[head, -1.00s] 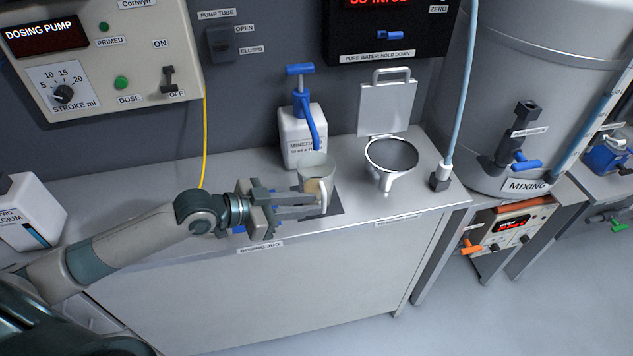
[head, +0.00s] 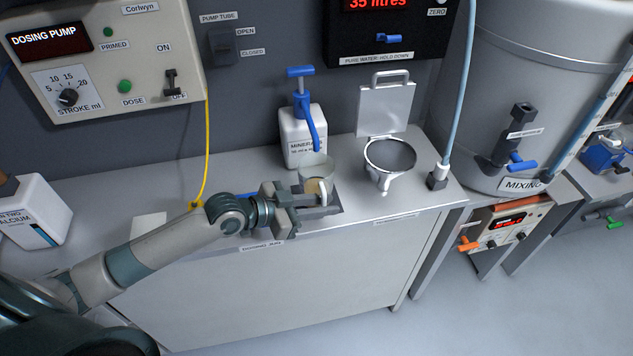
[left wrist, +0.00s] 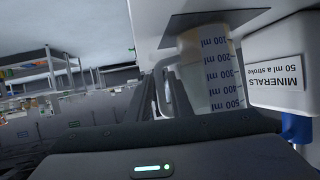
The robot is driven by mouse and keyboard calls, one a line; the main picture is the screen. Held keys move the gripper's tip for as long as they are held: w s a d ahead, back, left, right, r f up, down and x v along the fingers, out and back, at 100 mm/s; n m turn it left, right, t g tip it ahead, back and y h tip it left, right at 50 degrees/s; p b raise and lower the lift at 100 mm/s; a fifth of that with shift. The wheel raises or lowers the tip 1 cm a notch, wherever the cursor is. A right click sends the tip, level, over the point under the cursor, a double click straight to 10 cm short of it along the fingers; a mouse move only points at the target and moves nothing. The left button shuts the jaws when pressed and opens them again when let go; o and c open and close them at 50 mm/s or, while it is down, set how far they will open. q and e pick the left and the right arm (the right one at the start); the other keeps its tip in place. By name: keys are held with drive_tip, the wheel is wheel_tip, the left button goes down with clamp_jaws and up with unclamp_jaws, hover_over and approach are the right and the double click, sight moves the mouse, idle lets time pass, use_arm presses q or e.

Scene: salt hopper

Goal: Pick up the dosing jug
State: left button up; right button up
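The dosing jug (head: 315,171) is a clear cup with a pale handle, standing upright on a dark square (head: 335,209) at the counter's front. Something pale beige shows low in it. In the left wrist view the jug (left wrist: 212,72) appears upside down, with blue millilitre marks and its handle at the left. My left gripper (head: 322,204) is level at the jug's handle, coming from the left. Its two fingers are apart, with the handle at their tips; whether they touch it cannot be told. My right gripper is not in view.
A white minerals bottle (head: 301,133) with a blue pump stands right behind the jug. A lidded metal funnel (head: 389,158) is to the right, then a light-blue hose (head: 457,100) and the mixing tank (head: 530,70). A calcium bottle (head: 35,210) stands at the far left.

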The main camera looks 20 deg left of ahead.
use_arm(q)
drive_tip(key=shift+c, duration=0.2)
clamp_jaws()
drive_tip(key=shift+r, duration=0.1)
